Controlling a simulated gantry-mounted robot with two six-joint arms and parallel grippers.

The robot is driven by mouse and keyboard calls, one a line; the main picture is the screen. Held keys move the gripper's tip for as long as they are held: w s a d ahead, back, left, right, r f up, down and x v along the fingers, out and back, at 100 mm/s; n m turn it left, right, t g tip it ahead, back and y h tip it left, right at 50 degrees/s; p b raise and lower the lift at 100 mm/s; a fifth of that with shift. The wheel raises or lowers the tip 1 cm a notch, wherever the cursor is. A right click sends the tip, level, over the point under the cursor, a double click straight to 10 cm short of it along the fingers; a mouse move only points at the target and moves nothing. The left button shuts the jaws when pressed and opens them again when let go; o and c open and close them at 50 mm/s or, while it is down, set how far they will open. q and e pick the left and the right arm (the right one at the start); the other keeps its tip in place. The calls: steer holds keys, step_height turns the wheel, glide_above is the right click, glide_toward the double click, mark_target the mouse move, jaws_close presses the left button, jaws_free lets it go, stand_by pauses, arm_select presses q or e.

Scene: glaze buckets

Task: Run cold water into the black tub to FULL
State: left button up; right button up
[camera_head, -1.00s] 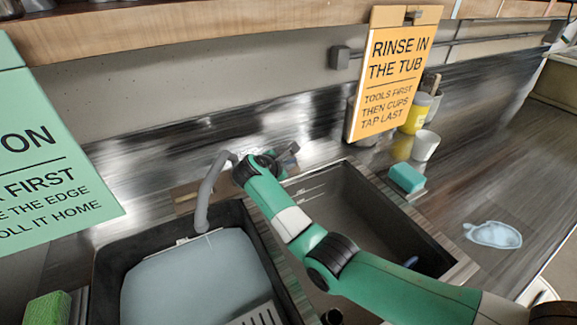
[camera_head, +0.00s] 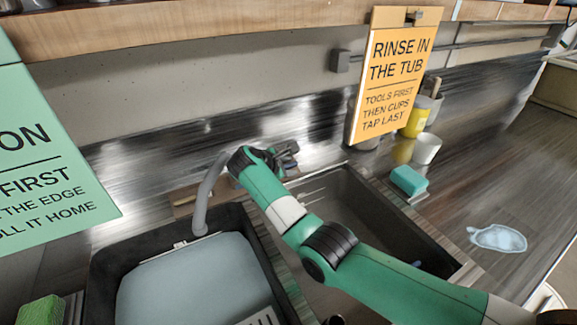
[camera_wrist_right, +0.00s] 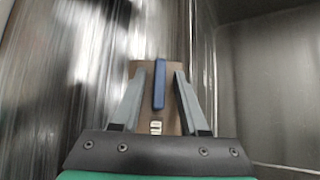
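A black tub (camera_head: 108,272) at the lower left of the head view holds a flat pale blue-grey surface that looks like water (camera_head: 195,275). A grey curved spout (camera_head: 203,195) ends over its back edge. My right gripper (camera_head: 284,154) is at the back wall beside the spout, partly hidden by its wrist. In the right wrist view, its two fingers (camera_wrist_right: 160,80) are apart on either side of a blue lever (camera_wrist_right: 159,88) on a brown plate (camera_wrist_right: 142,70), with visible gaps. No running stream or FULL mark can be made out. My left gripper is not in view.
A dark basin (camera_head: 440,255) lies right of the tub, under my right arm. A teal sponge (camera_head: 408,180), a white cup (camera_head: 427,149) and a yellow container (camera_head: 416,122) stand on the right counter. An orange sign (camera_head: 393,75) hangs behind.

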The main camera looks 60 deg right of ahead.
steer(key=p+v, duration=0.3)
steer(key=v, duration=0.8)
steer(key=shift+a+r, duration=0.2)
steer(key=shift+a, duration=0.05)
